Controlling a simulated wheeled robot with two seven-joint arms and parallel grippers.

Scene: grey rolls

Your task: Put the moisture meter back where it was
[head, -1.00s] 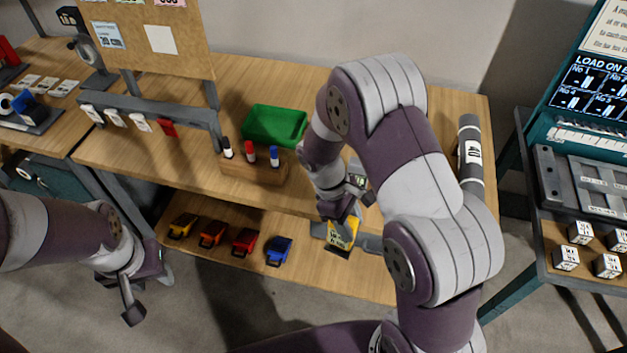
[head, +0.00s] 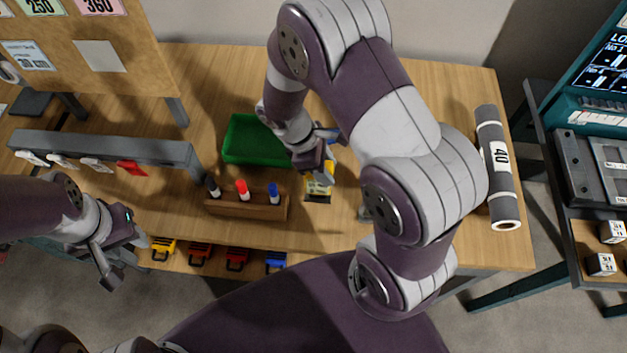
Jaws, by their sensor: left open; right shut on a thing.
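The moisture meter (head: 317,189) appears to be the yellow and dark device with a pale label. My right gripper (head: 322,176) is shut on it, over the tabletop just right of the wooden marker block. Part of the meter is hidden by the gripper, and I cannot tell whether it touches the table. My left gripper (head: 128,258) is open and empty at the lower left, near the table's front edge.
A green tray (head: 240,143) lies behind the marker block (head: 247,207), which holds several markers. A grey roll (head: 495,165) marked 40 lies at the right. Tabletop between tray and roll is partly hidden by my arm.

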